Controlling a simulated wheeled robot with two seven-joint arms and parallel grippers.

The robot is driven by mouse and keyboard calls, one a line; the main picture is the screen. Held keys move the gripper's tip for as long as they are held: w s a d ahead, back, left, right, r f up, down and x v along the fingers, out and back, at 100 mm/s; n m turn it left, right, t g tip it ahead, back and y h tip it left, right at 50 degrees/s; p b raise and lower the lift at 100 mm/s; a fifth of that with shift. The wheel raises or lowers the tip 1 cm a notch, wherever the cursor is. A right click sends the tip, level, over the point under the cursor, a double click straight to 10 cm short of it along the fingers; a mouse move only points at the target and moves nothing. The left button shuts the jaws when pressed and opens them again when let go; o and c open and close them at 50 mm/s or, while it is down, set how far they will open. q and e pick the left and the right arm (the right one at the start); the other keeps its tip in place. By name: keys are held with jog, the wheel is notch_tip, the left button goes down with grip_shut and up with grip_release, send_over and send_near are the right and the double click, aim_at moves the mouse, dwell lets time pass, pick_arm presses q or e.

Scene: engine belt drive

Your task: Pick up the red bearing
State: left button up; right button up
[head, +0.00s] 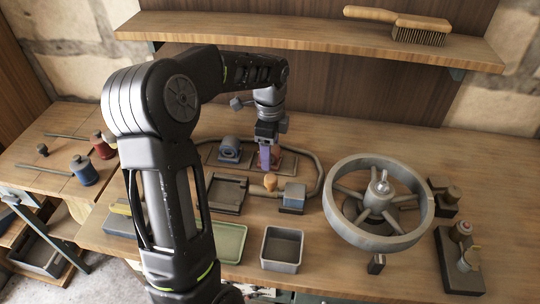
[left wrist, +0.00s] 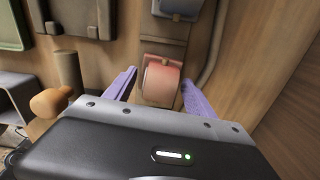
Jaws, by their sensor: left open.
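The red bearing (left wrist: 162,82) shows in the left wrist view between the two purple fingers of my left gripper (left wrist: 158,88). It sits on a plate on the bench. The fingers are apart, one on each side of it, and I cannot tell whether they touch it. In the head view my left gripper (head: 268,158) points down over the bearing, and only a little of the red bearing (head: 287,161) shows beside the fingers. My right gripper is not in view.
A blue-grey bearing (head: 230,149) stands left of the gripper. A belt (head: 318,170) loops around this area. A wooden-knobbed part (head: 270,181) and a blue-grey block (head: 294,195) stand in front. A large spoked wheel (head: 418,236) is at the right. A shelf (head: 300,38) runs above.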

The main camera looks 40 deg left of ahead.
pick_arm(q)
grip_shut()
dwell(0.8)
